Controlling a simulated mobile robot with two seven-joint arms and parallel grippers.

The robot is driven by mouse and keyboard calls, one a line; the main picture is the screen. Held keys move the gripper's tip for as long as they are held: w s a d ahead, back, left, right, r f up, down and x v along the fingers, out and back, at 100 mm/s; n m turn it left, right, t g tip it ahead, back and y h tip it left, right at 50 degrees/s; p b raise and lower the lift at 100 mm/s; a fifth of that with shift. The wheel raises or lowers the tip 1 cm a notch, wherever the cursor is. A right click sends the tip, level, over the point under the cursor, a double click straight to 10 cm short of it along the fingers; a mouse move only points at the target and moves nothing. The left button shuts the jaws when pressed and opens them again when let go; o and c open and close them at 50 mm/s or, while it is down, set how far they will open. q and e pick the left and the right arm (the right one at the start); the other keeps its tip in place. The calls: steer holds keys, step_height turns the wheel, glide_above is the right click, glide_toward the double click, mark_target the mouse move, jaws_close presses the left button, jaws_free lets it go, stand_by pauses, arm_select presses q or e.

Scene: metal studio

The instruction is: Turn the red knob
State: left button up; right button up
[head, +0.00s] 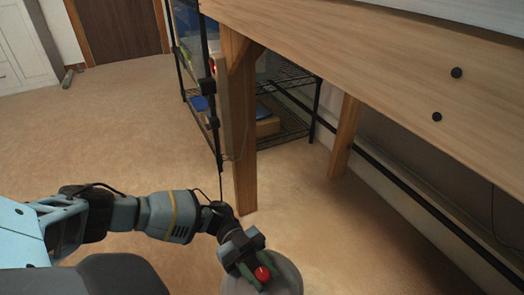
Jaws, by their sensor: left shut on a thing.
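The red knob (262,273) shows at the bottom centre of the head view, above the top of a grey round canister (288,277). My left gripper (255,267) comes down over it from the upper left. Its fingers are shut on the red knob, and part of the knob shows between and beyond them. The gripper hides part of the canister's top, and the picture's lower edge cuts off the canister's lower part. My right gripper is not in view.
A wooden workbench (400,80) fills the upper right, with its front leg (244,165) standing just behind the gripper. A black wire shelf (285,128) stands behind that leg. A brown door (118,25) is far back. The carpeted floor at left is mostly clear.

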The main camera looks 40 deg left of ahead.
arm_select(q)
steer(key=m+g+y, duration=0.1)
steer(key=m+g, duration=0.1)
steer(key=g, duration=0.2)
steer(key=m+g+y, duration=0.2)
steer(key=m+g, duration=0.1)
steer(key=g, duration=0.1)
steer(key=shift+w+d+m, duration=0.1)
steer(key=shift+m, duration=0.2)
steer(key=shift+m+g+y, duration=0.5)
steer(key=shift+g, duration=0.2)
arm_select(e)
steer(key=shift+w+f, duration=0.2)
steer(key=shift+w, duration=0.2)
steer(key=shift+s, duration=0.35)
arm_select(q)
steer(key=o, duration=1)
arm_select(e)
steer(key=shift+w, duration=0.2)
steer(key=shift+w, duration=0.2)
